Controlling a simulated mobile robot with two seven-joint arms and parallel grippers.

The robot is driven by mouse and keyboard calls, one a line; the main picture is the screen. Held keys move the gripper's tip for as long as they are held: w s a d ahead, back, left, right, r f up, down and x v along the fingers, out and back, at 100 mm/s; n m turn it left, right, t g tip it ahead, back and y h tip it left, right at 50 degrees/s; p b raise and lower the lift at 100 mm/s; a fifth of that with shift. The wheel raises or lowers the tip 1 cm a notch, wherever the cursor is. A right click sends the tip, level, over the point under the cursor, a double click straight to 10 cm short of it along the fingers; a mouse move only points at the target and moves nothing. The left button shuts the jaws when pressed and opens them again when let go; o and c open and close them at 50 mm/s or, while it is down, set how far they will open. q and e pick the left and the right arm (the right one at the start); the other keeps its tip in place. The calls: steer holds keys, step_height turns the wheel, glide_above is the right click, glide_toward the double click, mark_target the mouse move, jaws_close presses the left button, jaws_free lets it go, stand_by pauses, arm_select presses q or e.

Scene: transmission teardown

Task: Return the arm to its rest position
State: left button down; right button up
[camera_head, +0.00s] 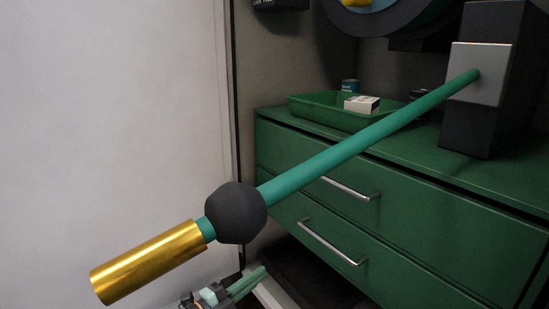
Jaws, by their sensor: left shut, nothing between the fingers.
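My left gripper (261,271) is at the bottom edge, with its teal fingers pointing up and to the right. The fingers lie together and hold nothing. Most of my left arm is below the frame. My right gripper is out of view. A long green rod (370,136) slants across the view from a pale plate (477,74) on a dark upright block at the right. It carries a black ball (236,212) and ends in a gold cylinder (148,262) at the lower left. In the picture my left gripper is just below the ball, with a visible gap.
A green drawer cabinet (410,222) with metal handles fills the right. On its top are a green tray (315,108), a small white box (362,104) and a small dark can (350,86). A dark round part (385,22) is above. A pale wall (110,120) is at left.

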arm_select(q)
steer(key=s+a+f+n+g+y+p, duration=0.1)
steer(key=s+a+f+n+y, duration=0.2)
steer(key=s+f+n, duration=0.4)
steer(key=s+a+f+n+g+y+p, duration=0.1)
steer(key=s+a+f+n+y, duration=0.3)
steer(key=s+f+n, duration=0.3)
steer(key=s+a+f+n+g+y+p, duration=0.1)
steer(key=s+a+f+n+y, duration=0.3)
steer(key=s+f, duration=0.4)
steer(key=s+a+n, duration=0.1)
steer(key=s+n, duration=0.1)
steer(key=s, duration=0.4)
steer(key=shift+s+n+g+p, duration=0.3)
steer(key=shift+n+p, duration=0.05)
steer(key=shift+n, duration=0.05)
